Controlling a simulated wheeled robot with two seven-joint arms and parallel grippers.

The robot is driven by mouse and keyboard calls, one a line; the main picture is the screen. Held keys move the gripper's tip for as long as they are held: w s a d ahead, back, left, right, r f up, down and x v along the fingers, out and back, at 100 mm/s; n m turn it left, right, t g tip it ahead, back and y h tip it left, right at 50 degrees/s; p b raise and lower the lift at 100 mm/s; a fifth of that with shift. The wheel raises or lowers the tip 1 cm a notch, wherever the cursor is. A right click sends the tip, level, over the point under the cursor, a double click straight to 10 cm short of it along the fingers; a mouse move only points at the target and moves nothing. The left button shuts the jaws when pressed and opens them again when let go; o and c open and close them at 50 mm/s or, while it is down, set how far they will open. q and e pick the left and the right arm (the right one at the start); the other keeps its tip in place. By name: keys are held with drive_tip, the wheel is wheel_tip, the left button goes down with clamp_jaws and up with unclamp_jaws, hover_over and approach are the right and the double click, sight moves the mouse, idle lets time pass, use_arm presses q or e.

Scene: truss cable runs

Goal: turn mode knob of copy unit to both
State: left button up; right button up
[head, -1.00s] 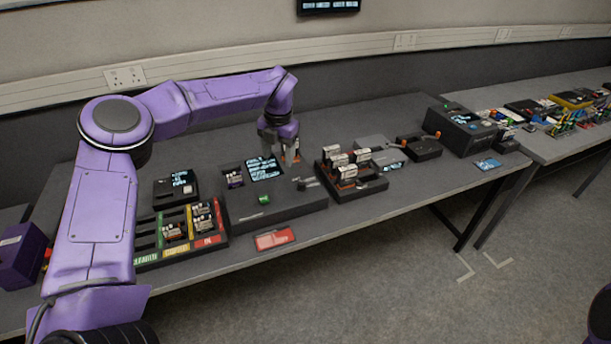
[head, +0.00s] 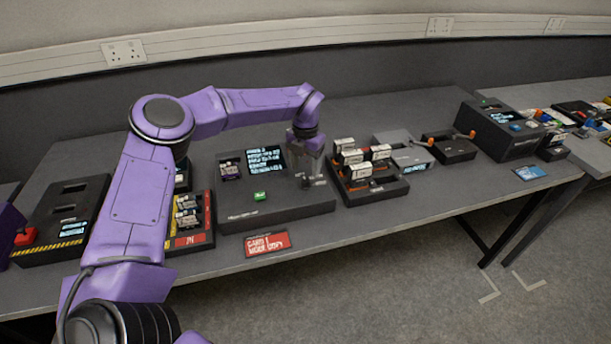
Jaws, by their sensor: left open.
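The copy unit (head: 285,212) is a dark box in the middle of the table in the head view. It has a lit text screen (head: 266,160), a green button (head: 260,196) and a slot at left holding a small card-like item (head: 230,170). My left gripper (head: 312,178) points down over the right part of its top, where the mode knob sits. The jaws are open and stand around or just above the knob; I cannot tell whether they touch it. The knob is mostly hidden by the fingers, so its setting cannot be read. My right gripper is not in view.
A rack of white-labelled cards (head: 372,188) stands close right of the unit. A tray with coloured strips (head: 190,240) is close left, partly behind my arm. A red card (head: 267,243) lies in front. Grey and black boxes with orange knobs stand farther right.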

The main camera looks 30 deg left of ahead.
sight(305, 180)
use_arm(q)
wheel_tip(305, 180, down, 5)
drive_tip(key=shift+f+p, duration=0.1)
drive_tip(key=shift+p, duration=0.35)
drive_tip(key=c, duration=1)
drive_tip(key=shift+c, duration=0.2)
